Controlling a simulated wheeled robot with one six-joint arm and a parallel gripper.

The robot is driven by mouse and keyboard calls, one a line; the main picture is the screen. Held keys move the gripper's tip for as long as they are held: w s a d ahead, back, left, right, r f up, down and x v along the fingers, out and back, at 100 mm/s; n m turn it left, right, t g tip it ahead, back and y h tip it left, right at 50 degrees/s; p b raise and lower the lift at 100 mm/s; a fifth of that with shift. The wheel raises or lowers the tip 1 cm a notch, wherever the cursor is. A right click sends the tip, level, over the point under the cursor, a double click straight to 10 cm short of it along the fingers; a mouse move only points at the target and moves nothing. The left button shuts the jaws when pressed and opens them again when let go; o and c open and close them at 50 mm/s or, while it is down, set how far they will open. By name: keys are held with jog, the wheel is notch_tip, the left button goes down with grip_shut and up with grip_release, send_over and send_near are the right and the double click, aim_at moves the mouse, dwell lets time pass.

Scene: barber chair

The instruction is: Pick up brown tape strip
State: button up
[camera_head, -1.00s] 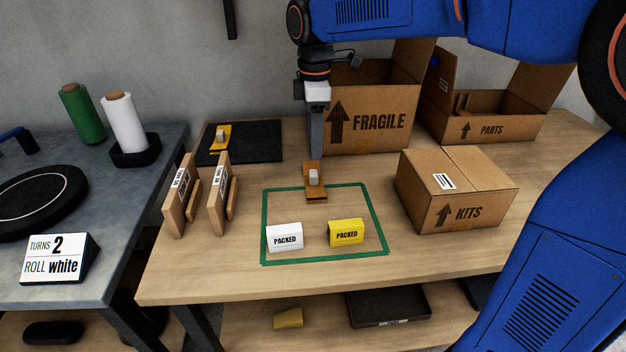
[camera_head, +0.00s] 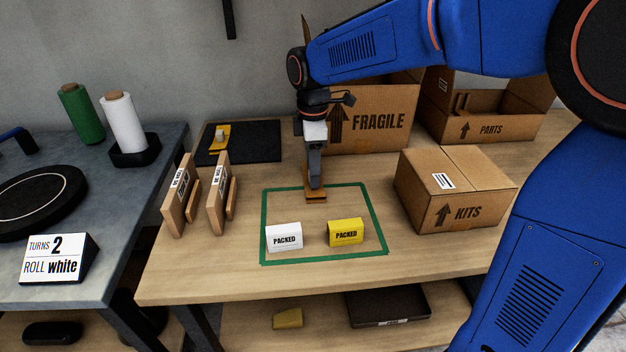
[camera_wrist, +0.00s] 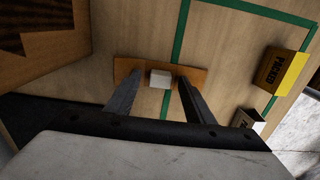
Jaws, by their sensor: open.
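The brown tape strip (camera_head: 316,198) lies on the wooden table across the back edge line of the green outlined rectangle. In the wrist view the brown strip (camera_wrist: 194,75) shows whole, with a small white block (camera_wrist: 160,79) on its middle. My gripper (camera_head: 314,185) is over the strip and hides the white block in the head view. In the wrist view my gripper (camera_wrist: 158,85) is open, with one finger on each side of the white block. I cannot tell whether the fingers touch the strip.
White (camera_head: 284,236) and yellow (camera_head: 346,232) PACKED blocks stand inside the green outline (camera_head: 325,259). The KITS box (camera_head: 470,212) is to the right, the FRAGILE box (camera_head: 385,125) behind. A yellow strip (camera_head: 219,143) lies on a black mat (camera_head: 260,140).

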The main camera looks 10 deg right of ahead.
jog(key=c, duration=1.1)
jog(key=shift+r, duration=0.15)
